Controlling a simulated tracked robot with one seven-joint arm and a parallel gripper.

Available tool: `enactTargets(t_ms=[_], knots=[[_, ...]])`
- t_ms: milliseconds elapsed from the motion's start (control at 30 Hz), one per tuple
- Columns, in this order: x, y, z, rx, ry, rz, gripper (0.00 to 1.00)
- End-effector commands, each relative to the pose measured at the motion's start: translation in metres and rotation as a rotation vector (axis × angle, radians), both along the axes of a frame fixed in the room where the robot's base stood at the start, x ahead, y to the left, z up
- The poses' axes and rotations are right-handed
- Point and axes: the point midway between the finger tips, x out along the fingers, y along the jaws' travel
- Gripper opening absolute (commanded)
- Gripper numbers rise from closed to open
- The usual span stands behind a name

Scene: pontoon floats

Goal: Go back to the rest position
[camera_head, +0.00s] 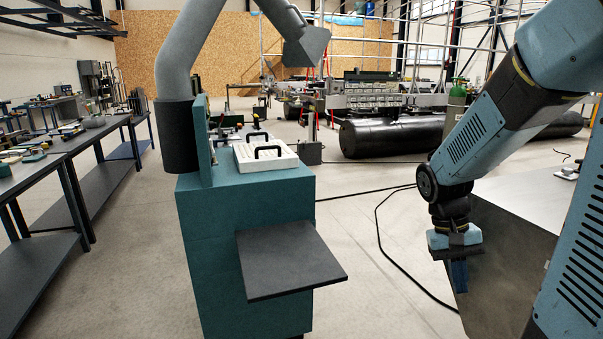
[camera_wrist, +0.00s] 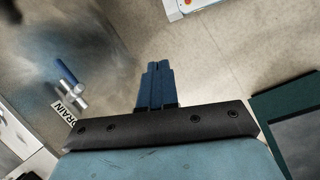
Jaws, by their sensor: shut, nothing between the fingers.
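My gripper (camera_head: 459,276) hangs at the end of my arm on the right side of the head view, pointing down beside a grey metal surface. In the wrist view its blue fingers (camera_wrist: 156,86) are together at the middle, with nothing between them. Concrete floor shows beyond the fingertips.
A teal cabinet (camera_head: 245,260) with a dark side shelf (camera_head: 290,262) stands left of my arm. Long dark workbenches (camera_head: 60,150) line the left. A black cylinder float (camera_head: 390,136) lies farther back. Cables cross the open floor between cabinet and arm.

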Motion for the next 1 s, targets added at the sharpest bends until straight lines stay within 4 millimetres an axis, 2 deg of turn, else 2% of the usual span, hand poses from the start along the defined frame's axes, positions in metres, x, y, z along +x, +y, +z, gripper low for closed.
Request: enactTargets(t_ms=[367, 700, 1000], knots=[[-0.015, 0.033, 0.064, 0.112, -0.304, 0.087, 0.00], [-0.039, 0.062, 0.117, 0.175, -0.575, 0.182, 0.00], [-0.059, 0.079, 0.147, 0.194, -0.737, 0.246, 0.00]])
